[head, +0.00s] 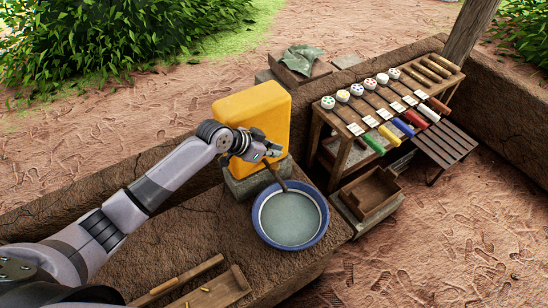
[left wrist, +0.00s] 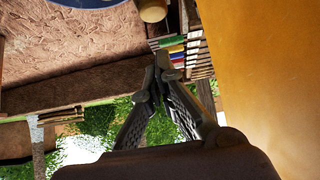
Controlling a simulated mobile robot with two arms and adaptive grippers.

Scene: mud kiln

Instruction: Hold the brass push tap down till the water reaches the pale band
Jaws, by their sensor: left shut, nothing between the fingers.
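A yellow water container (head: 250,115) stands on a stone block (head: 243,185). A dark brownish spout (head: 276,176) slants from its front down to a blue-rimmed basin (head: 318,232). Pale grey-green water (head: 289,219) lies in the basin, with a pale ring showing around it below the rim. My left gripper (head: 276,151) is at the container's front, above the spout, fingers shut and empty. It hides the top of the tap, so I cannot tell whether it touches it. In the left wrist view the shut fingertips (left wrist: 162,62) are beside the yellow container (left wrist: 275,80). My right gripper is out of view.
A wooden rack (head: 345,135) with stamps and coloured rolls stands right of the container. A wooden tray (head: 372,192) sits below it, and a slatted stool (head: 446,148) beyond. Another wooden tray (head: 215,292) lies on the mud ledge (head: 185,235) in front.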

